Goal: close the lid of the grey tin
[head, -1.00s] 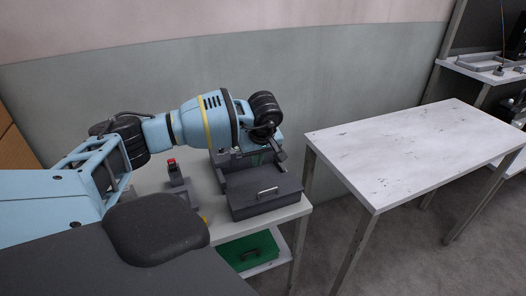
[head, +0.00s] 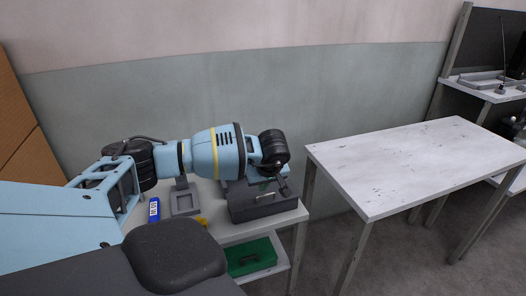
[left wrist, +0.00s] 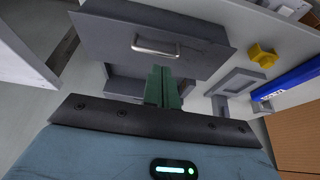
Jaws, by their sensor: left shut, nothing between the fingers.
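The grey tin (head: 250,211) stands on the near bench, with a metal handle on the side toward me. In the left wrist view the tin's handled panel (left wrist: 195,47) fills the upper middle, with darker grey parts behind it. My arm covers the tin's back, so the lid's angle is hard to tell. My left gripper (head: 268,186) is over the tin's back part, pointing down. My right gripper is not in view.
Left of the tin are a grey stand (head: 185,203), a yellow piece (head: 201,222) and a blue item (head: 154,210). A green box (head: 250,257) sits on the shelf below. A bare white table (head: 400,165) stands to the right, across a gap. The wall is behind.

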